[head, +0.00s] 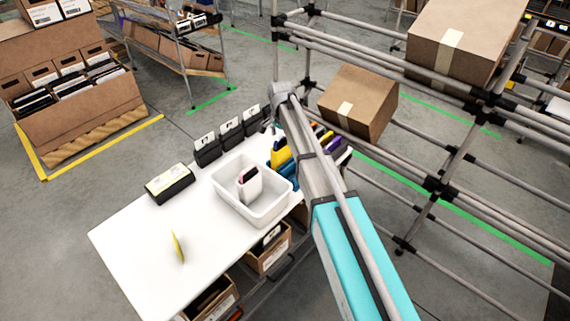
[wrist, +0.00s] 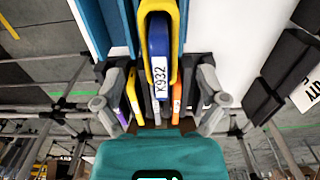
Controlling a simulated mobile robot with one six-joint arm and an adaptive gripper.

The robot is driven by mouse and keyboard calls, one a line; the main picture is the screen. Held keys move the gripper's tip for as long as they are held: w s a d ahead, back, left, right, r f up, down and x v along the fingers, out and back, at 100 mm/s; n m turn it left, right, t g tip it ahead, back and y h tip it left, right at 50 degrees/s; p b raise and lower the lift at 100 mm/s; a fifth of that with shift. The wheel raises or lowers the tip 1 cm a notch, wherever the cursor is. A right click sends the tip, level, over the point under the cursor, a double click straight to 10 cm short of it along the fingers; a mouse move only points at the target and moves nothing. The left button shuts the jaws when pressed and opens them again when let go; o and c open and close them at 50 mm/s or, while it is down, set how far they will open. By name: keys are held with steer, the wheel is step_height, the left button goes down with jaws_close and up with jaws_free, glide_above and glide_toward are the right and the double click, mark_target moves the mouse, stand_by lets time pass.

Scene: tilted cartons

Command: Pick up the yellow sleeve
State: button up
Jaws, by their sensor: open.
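A yellow sleeve (wrist: 145,10) wraps a dark blue piece (wrist: 158,42) labelled K932 in the wrist view, at the top middle. It also appears as a yellow patch (head: 281,155) beside my arm in the head view. My gripper (wrist: 160,103) is open, with one finger on each side of the view below the sleeve. The sleeve's end reaches in between the fingers, and I cannot tell whether they touch it. My arm hides part of that table end in the head view. A separate thin yellow piece (head: 177,247) stands on the front of the table.
A white bin (head: 229,207) on the white table (head: 128,238) holds a pale item (head: 249,185). Black labelled boxes (head: 230,132) line the far edge. Blue holders (wrist: 93,28) flank the sleeve. Pipe racking with a carton (head: 358,102) stands right of the table.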

mark_target(281, 146)
steer(key=shift+s+f+b, duration=0.1)
steer(key=shift+f+b, duration=1.7)
steer(key=shift+f, duration=0.25)
steer(key=shift+c, duration=0.2)
jaws_close()
